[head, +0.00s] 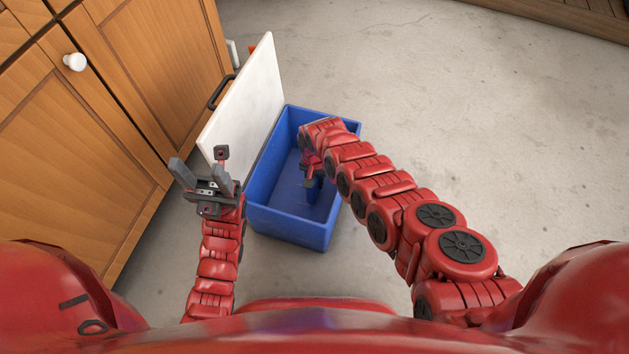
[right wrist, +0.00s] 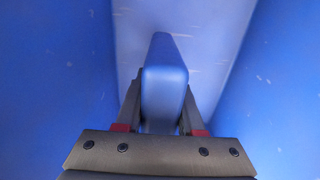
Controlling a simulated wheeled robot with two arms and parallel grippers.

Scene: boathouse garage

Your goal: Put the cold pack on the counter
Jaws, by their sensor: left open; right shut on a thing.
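The cold pack (right wrist: 165,82) is a smooth blue block in the right wrist view, upright between the two fingers of my right gripper (right wrist: 163,118), which is shut on it. In the head view my right arm reaches down into a blue cooler box (head: 292,229), and its gripper is mostly hidden by the arm. Blue walls surround the pack in the right wrist view, so it is inside the box. My left gripper (head: 199,162) is open and empty, in front of the box's raised white lid (head: 257,95). I cannot make out a counter top.
Wooden cabinets (head: 163,62) with a white knob (head: 75,62) stand at the left, close to the lid. A black handle (head: 221,92) shows by the lid. The concrete floor (head: 480,110) to the right is clear.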

